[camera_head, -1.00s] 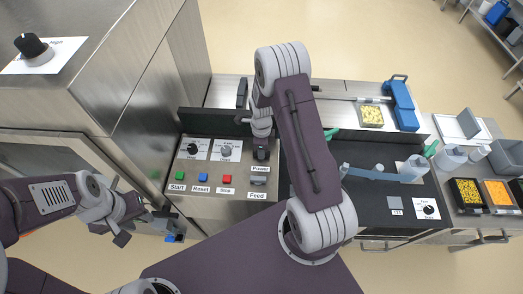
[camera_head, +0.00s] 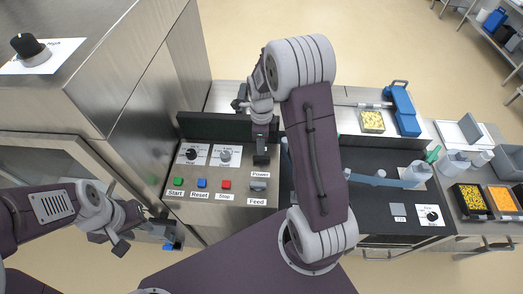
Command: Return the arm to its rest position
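My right arm (camera_head: 318,155) rises from my base and bends back over the machine's far side. Its wrist hangs down to my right gripper (camera_head: 261,158), above the control panel (camera_head: 212,178) by the Power label. The gripper is seen from above, and its finger gap cannot be made out. Whether it touches the panel is unclear. My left gripper (camera_head: 166,231) is low at the left, in front of the steel cabinet and apart from the panel. Its fingers are small and dark, so its opening cannot be judged.
The panel has a green Start button (camera_head: 178,181), a blue Reset button (camera_head: 202,183), a red Stop button (camera_head: 226,185) and knobs. A tray of yellow food (camera_head: 372,121) sits at the back right beside a blue device (camera_head: 404,110). Filled black containers (camera_head: 469,197) stand far right.

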